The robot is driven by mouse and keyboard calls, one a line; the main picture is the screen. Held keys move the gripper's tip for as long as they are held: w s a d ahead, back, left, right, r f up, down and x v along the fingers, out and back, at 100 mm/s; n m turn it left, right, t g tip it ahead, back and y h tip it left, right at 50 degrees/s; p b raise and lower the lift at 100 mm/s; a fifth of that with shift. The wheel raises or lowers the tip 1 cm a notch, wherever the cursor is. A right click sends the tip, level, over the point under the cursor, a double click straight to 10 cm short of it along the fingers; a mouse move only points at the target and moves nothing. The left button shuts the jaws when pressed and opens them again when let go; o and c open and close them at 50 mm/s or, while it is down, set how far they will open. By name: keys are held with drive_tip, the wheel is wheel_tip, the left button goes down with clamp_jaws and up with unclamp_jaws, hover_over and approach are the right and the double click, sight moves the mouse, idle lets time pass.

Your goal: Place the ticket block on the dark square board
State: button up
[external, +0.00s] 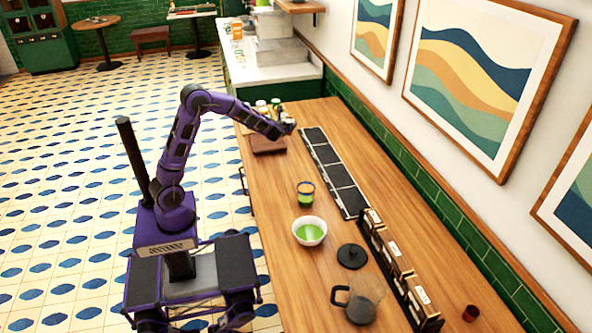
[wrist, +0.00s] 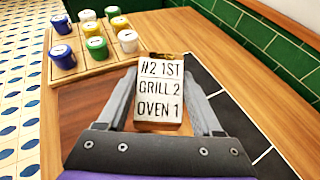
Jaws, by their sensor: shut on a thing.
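The ticket block (wrist: 158,92) is wooden with a white face reading "#2 1ST GRILL 2 OVEN 1". My gripper (wrist: 160,112) is shut on it, one finger on each side, and its face is turned to the wrist camera. In the external view my gripper (external: 289,127) is at the far part of the counter, by the upper right of the dark brown square board (external: 268,145). Part of the board (wrist: 88,108) shows behind my left finger in the wrist view. The block's lower end is hidden, so I cannot tell whether it touches anything.
A wooden tray (wrist: 75,73) with several coloured jars stands just beyond the board. A black strip of panels (external: 335,172) lies to the right.

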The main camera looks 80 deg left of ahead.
drive_tip(key=s+a+n+g+y+b, duration=0.1)
drive_tip(key=s+a+n+g+y, duration=0.1)
drive_tip(key=s+a+n+g, duration=0.5)
drive_tip(key=m, duration=0.1)
hover_over(267, 141)
wheel_tip(267, 141, down, 5)
drive_tip(key=shift+a+b, duration=0.15)
drive_tip(key=shift+b, duration=0.3)
drive_tip(key=shift+f, duration=2.1)
drive_tip(key=shift+b, duration=0.3)
drive_tip(key=o, duration=1.5)
drive_tip(key=shift+f, duration=0.1)
drive_tip(key=shift+c, duration=0.2)
drive_tip(key=shift+r, duration=0.2)
drive_tip(key=v, duration=1.2)
drive_tip(key=shift+p, duration=0.35)
